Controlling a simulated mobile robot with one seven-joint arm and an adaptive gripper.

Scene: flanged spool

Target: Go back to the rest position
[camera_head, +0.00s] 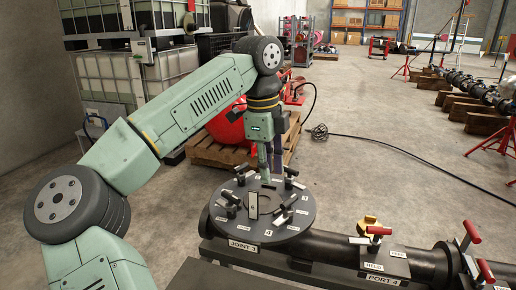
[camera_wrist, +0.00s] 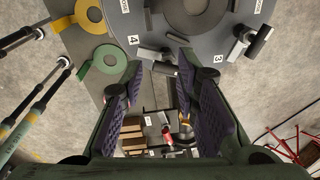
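The flanged spool shows as a dark round flange (camera_head: 290,225) facing up on a black pipe in the head view. A label on its front reads JOINT 3. Several small grey and black clamp-like pieces and numbered white labels sit around its top. The flange (camera_wrist: 228,42) also fills the top of the wrist view, with labels 4 and 3 readable. My gripper (camera_head: 267,178) points down over the back part of the flange. In the wrist view my gripper (camera_wrist: 160,64) has its fingers apart. A small grey piece (camera_wrist: 165,69) shows between the fingertips; I cannot tell whether they touch it.
A wooden pallet (camera_head: 215,152) with red equipment stands behind my arm.

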